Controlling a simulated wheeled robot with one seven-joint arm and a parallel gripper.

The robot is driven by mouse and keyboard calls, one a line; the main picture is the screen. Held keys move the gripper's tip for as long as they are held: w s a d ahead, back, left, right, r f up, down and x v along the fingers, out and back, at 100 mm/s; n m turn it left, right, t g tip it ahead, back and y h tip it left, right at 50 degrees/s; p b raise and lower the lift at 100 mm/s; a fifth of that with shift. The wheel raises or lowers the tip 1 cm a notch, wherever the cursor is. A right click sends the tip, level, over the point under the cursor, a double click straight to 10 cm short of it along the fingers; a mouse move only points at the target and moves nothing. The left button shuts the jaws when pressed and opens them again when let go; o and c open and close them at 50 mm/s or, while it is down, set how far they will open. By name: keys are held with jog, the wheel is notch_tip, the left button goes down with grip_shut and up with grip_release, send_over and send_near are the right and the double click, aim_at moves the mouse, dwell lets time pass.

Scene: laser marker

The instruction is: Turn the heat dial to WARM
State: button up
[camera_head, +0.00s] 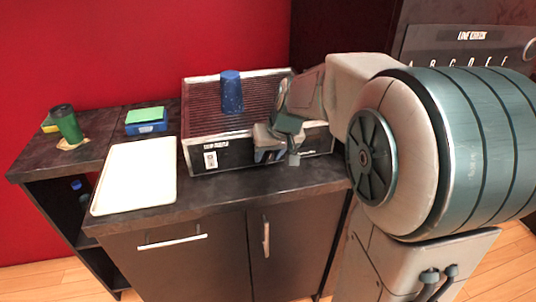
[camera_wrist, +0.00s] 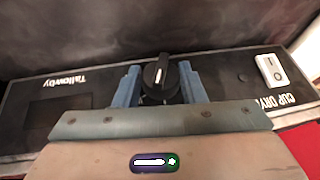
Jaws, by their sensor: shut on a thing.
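The heat dial (camera_wrist: 161,72) is a black round knob with a white pointer line. It sits on the front panel of the cup dryer (camera_head: 203,126). In the wrist view it lies between the two blue fingers of my gripper (camera_wrist: 163,85), which is shut on it. The pointer line runs nearly upright in that upside-down view. I cannot read a WARM mark; the fingers and palm hide part of the panel around the knob. In the head view my gripper (camera_head: 270,155) is at the dryer's front, hiding the dial.
A white rocker switch (camera_wrist: 271,70) is on the same panel. A blue cup (camera_head: 231,92) stands upside down on the dryer's ribbed top. A white tray (camera_head: 135,178), a blue box with a green top (camera_head: 146,121) and a green cup (camera_head: 67,124) are to the left.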

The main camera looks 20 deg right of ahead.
jog(key=y+b, duration=0.2)
jog(key=b, duration=0.1)
jog(key=f+y+b, duration=0.1)
jog(key=shift+d+m+b, duration=0.25)
jog(key=shift+m+b, duration=0.15)
jog(key=y+b, duration=0.2)
jog(key=b, duration=0.1)
jog(key=shift+d+r+m+t+y+b, duration=0.1)
jog(key=shift+m+t+y+b, duration=0.2)
jog(key=shift+y, duration=0.1)
jog(key=shift+r+y+b, duration=0.1)
jog(key=shift+y+b, duration=0.6)
jog(key=shift+b, duration=0.05)
jog(key=shift+r, duration=0.1)
jog(key=o, duration=0.7)
jog(key=p+v, duration=0.1)
jog(key=v, duration=1.2)
jog(key=shift+s+d+p, duration=0.2)
jog(key=shift+d+p, duration=0.15)
jog(key=shift+p, duration=0.05)
